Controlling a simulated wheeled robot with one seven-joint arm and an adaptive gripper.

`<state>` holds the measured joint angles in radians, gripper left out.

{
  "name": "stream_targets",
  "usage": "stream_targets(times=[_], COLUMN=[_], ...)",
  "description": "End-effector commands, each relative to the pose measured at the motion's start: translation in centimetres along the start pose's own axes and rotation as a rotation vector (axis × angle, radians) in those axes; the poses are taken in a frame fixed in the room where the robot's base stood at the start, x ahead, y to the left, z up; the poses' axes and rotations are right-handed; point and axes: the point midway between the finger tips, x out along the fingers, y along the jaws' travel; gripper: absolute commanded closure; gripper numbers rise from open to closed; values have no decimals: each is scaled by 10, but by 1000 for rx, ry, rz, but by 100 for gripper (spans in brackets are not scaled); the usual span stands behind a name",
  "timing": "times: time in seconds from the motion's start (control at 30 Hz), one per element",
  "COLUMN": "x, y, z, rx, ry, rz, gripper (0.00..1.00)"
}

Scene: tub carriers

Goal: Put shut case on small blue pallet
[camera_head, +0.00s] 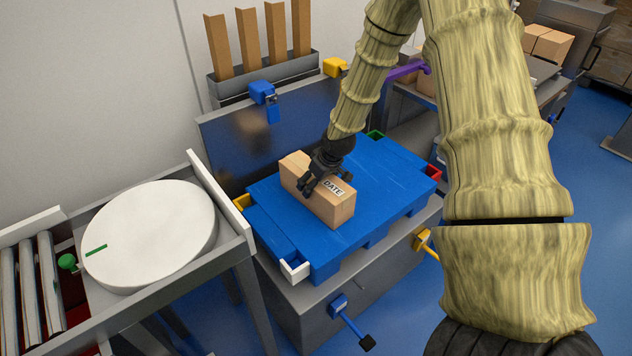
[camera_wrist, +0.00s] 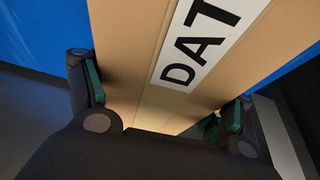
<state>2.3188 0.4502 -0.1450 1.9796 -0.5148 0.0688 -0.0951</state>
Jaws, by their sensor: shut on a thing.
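The shut case is a brown carton (camera_head: 330,206) with a white DATE label on top. In the head view it lies on the small blue pallet (camera_head: 385,178), towards its left part; whether its underside touches the pallet is hidden. My gripper (camera_head: 314,186) is over the case, its fingers on either side of it. In the wrist view the case (camera_wrist: 140,60) fills the middle, with the gripper's dark fingers (camera_wrist: 165,105) and green pads against its two sides. The pallet's blue surface (camera_wrist: 40,30) shows at the upper left there.
Coloured corner brackets, including a white one (camera_head: 295,270) and a red one (camera_head: 433,171), edge the pallet. A grey stand (camera_head: 330,318) carries it, with a dark upright panel (camera_head: 225,145) behind. A round white turntable (camera_head: 150,232) stands left, beside rollers (camera_head: 30,290).

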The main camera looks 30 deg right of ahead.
Motion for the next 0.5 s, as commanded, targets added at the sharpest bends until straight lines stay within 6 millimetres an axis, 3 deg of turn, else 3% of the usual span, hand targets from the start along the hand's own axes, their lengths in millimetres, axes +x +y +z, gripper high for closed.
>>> stream_targets(times=[0.17, 0.2, 0.3, 0.5], x=[1, 1, 1, 2], y=[0, 0, 0, 0], z=[-1, -1, -1, 0], rx=[-1, -1, 0, 0], ry=[3, 3, 3, 1], rz=[0, 0, 0, 0], gripper=[91, 16, 0, 0])
